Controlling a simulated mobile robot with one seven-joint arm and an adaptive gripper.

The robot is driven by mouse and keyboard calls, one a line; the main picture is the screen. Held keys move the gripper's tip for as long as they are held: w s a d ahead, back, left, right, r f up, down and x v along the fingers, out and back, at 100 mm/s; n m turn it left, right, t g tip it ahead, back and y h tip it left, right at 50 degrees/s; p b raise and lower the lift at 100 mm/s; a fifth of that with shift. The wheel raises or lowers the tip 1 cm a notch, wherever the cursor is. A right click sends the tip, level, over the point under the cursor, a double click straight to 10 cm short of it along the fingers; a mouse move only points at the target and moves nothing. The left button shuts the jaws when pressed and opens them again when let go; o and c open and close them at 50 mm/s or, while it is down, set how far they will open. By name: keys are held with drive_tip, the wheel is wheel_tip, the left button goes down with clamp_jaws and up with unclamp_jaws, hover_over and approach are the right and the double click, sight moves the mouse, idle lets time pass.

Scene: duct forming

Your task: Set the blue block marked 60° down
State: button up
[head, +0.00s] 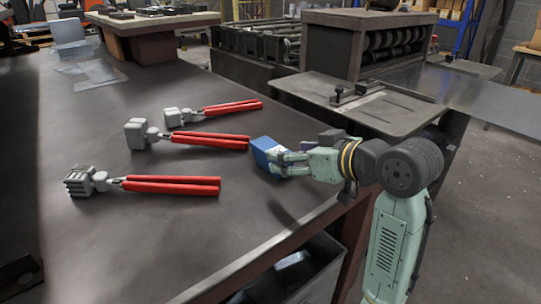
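The blue block (264,150) is at my gripper (283,163), near the right edge of the dark table (200,250). The gripper's fingers lie along the block and appear closed on it. Part of the block is hidden by the fingers. A dark shadow shows on the table below and left of the gripper, and the block looks raised above the surface. I cannot read a 60° marking on it at this size.
Three red-handled tools lie on the table left of the block: near (170,186), middle (208,141) and far (232,107). Clear sheets (100,72) lie at the back left. A machine with rollers (365,45) stands behind. The table's front middle is bare.

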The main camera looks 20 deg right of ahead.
sight(273, 148)
drive_tip(key=p+x, duration=0.1)
drive_tip(key=x, duration=0.6)
drive_tip(key=shift+w+f, duration=0.25)
drive_tip(key=shift+f, duration=0.1)
drive_tip(key=c, duration=1.5)
clamp_jaws()
drive_tip(key=shift+r, duration=0.15)
